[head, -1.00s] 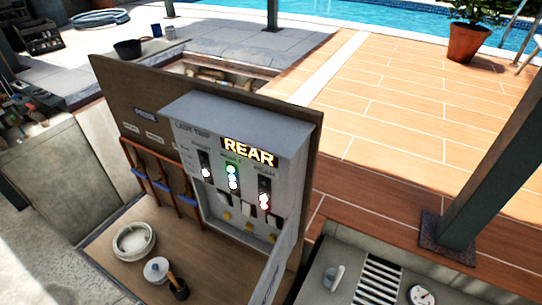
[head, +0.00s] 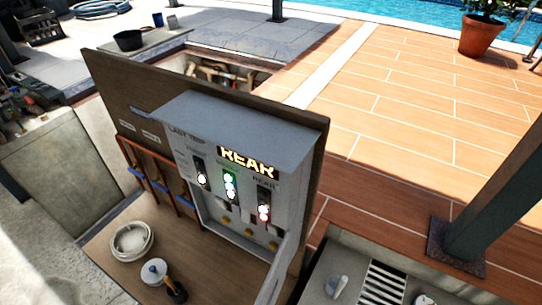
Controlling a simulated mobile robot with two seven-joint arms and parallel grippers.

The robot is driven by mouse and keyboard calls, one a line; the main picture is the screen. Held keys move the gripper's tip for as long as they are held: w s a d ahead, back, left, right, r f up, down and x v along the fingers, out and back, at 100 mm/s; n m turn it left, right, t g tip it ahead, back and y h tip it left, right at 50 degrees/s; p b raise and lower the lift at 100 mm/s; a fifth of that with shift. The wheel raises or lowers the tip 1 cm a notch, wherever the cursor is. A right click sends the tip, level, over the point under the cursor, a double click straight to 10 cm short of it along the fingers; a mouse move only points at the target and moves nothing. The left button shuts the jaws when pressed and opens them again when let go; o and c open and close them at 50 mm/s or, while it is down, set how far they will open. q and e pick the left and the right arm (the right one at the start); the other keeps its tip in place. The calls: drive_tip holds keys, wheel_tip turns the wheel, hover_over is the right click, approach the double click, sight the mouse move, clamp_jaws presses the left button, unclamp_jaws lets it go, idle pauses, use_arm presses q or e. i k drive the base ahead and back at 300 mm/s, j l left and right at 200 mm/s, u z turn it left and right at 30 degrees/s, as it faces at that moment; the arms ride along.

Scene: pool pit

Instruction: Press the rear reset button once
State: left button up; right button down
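A grey control panel (head: 208,178) is fixed to an upright brown board (head: 108,90). A lit sign (head: 248,163) on it reads REAR. Several small yellowish round knobs or buttons sit along the panel's bottom, one at the right (head: 273,247). Which of them is the rear reset button is too small to read. Neither of my grippers is in view.
A white coiled ring (head: 132,241) and a small white lidded pot (head: 154,271) stand on the brown surface before the panel. The panel's open door (head: 285,265) juts out at its right.

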sight(272, 245)
drive_tip(key=i+j+z, duration=0.2)
drive_tip(key=j+z, duration=0.2)
drive_tip(key=j, duration=0.4)
drive_tip(key=j+z, duration=0.35)
drive_tip(key=j, duration=0.5)
drive_tip(key=j+z, duration=0.4)
drive_tip(key=j, duration=0.5)
